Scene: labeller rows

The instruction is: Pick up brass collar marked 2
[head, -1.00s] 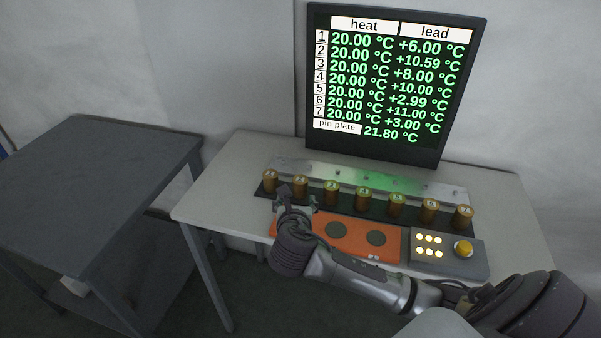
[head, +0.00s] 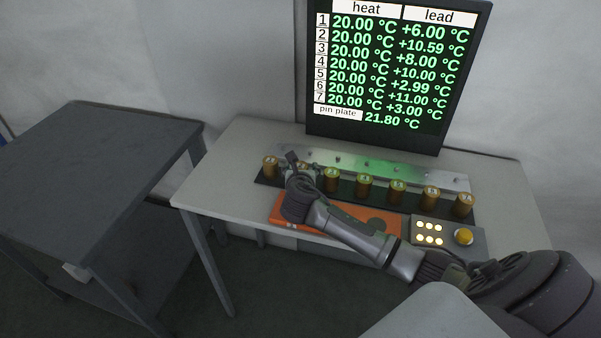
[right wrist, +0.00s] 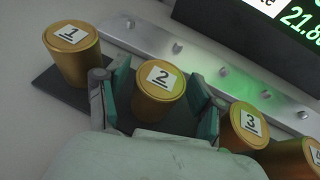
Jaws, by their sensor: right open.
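The brass collar marked 2 (right wrist: 158,98) stands upright on a dark strip in the right wrist view, its label facing up. My right gripper (right wrist: 162,92) is open, with one finger on each side of this collar. I cannot tell whether the fingers touch it. In the head view my right gripper (head: 302,166) is over the left part of the row and hides most of collar 2. Collar 1 (right wrist: 72,55) stands to the left and collar 3 (right wrist: 245,125) to the right, close to the fingers. My left gripper does not show.
More brass collars (head: 397,190) stand along the dark strip to the right. A metal pin plate (head: 425,178) runs behind it, below the screen (head: 390,70). An orange plate (head: 345,214) and a button box (head: 445,236) lie in front. A grey table (head: 90,180) stands left.

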